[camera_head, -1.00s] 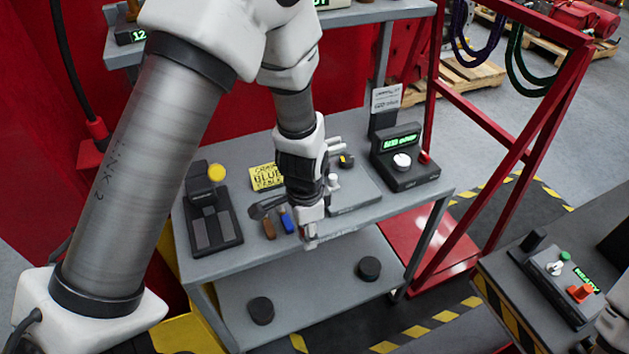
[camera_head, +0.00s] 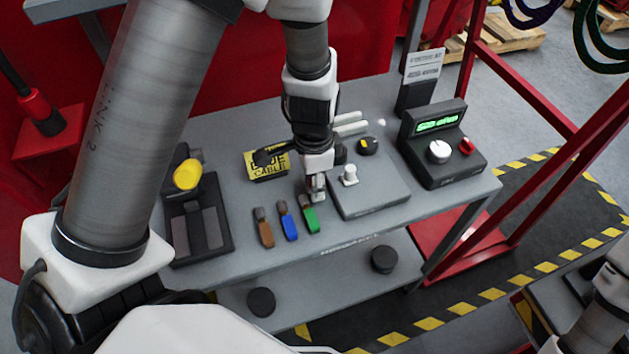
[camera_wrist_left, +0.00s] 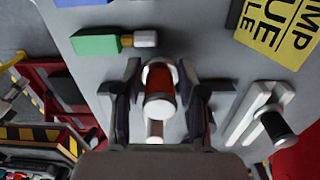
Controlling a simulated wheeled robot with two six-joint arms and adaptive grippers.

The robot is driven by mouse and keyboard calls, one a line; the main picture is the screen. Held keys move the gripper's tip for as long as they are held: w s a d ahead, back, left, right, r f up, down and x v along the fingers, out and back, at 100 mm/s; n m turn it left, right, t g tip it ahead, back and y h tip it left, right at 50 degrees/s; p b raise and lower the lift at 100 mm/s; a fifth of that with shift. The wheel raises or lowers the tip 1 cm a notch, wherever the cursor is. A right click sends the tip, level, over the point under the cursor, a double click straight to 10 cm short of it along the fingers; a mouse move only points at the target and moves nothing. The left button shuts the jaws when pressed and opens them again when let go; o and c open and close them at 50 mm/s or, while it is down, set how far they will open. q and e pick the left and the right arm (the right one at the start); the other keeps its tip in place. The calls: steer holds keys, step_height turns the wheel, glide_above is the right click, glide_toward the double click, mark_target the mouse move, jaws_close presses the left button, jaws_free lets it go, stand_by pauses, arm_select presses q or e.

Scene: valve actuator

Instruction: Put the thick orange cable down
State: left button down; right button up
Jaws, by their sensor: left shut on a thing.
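My left gripper (camera_head: 318,190) points down over the grey bench (camera_head: 350,225), just behind a green-ended cable piece (camera_head: 309,218). In the left wrist view, its fingers (camera_wrist_left: 162,105) are shut on a short dark red piece with pale ends (camera_wrist_left: 160,82). I take this piece for the thick orange cable; its colour looks more red than orange. In the head view the gripper mostly hides it, and I cannot tell whether it touches the bench. A blue cable piece (camera_head: 288,222) and a brown one (camera_head: 263,228) lie left of the green one. My right gripper is not in view.
A grey plate with a white knob (camera_head: 350,175) is close right of the gripper. A black box with a green display (camera_head: 440,145) stands farther right. A yellow sign (camera_head: 266,164) is behind. A black fixture with a yellow knob (camera_head: 190,210) stands left.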

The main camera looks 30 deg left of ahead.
arm_select(q)
steer(key=shift+w+f, duration=0.15)
steer(key=shift+f, duration=0.25)
steer(key=shift+s+d+r, duration=0.15)
steer(key=shift+s+r, duration=0.05)
steer(key=shift+r, duration=0.05)
steer(key=shift+f, duration=0.3)
steer(key=c, duration=0.7)
jaws_free()
steer(key=shift+r, duration=0.1)
